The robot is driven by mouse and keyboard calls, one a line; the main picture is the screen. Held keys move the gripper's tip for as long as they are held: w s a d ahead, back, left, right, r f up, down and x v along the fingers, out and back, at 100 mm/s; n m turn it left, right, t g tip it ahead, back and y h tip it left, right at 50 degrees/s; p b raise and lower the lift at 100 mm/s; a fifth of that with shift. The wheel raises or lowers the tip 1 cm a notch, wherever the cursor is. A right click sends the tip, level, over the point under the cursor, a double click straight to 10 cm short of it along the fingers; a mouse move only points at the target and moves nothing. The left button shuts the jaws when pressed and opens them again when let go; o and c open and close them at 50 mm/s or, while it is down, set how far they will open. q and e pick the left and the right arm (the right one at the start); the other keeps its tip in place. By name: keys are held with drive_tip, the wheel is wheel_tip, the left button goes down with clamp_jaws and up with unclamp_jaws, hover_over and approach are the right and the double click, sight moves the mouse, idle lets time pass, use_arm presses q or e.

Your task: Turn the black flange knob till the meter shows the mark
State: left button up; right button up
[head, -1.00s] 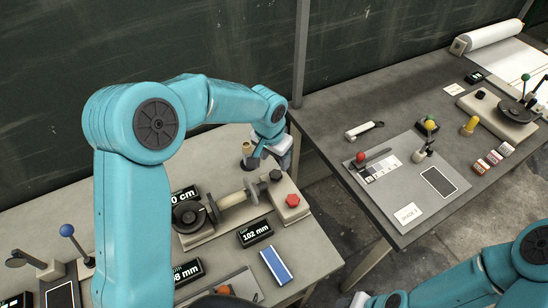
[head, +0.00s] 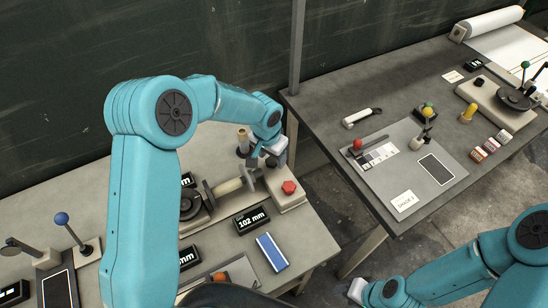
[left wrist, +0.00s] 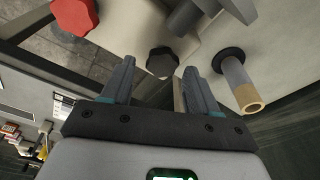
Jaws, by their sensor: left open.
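The black knob (left wrist: 162,62) shows in the left wrist view, faceted, just beyond and between the fingertips of my left gripper (left wrist: 158,72). The jaws are open, with no clear contact on it. In the head view my left gripper (head: 266,160) is over the grey-white fixture (head: 291,200) and largely hides the knob. A black meter (head: 252,220) in front of the fixture reads 102 mm. Two other displays are partly covered by my left arm. Part of my right gripper (head: 357,290) shows low in the head view; its jaws cannot be made out.
A red knob (head: 289,187) sits on the fixture, close to the gripper. A tan peg with a dark collar (head: 243,142) stands behind. A blue block (head: 272,252) lies in front.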

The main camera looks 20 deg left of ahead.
use_arm(q)
drive_tip(key=shift+a+f, duration=0.25)
drive_tip(key=shift+f, duration=0.35)
drive_tip(key=shift+w+d+b, duration=0.1)
drive_tip(key=shift+d+b, duration=0.2)
drive_tip(key=shift+f+b, duration=0.1)
drive_tip(key=shift+b, duration=0.2)
drive_tip(key=shift+d, duration=0.1)
drive_tip(key=c, duration=0.4)
drive_tip(key=shift+a, duration=0.2)
drive_tip(key=c, duration=0.6)
drive_tip(key=shift+d, duration=0.15)
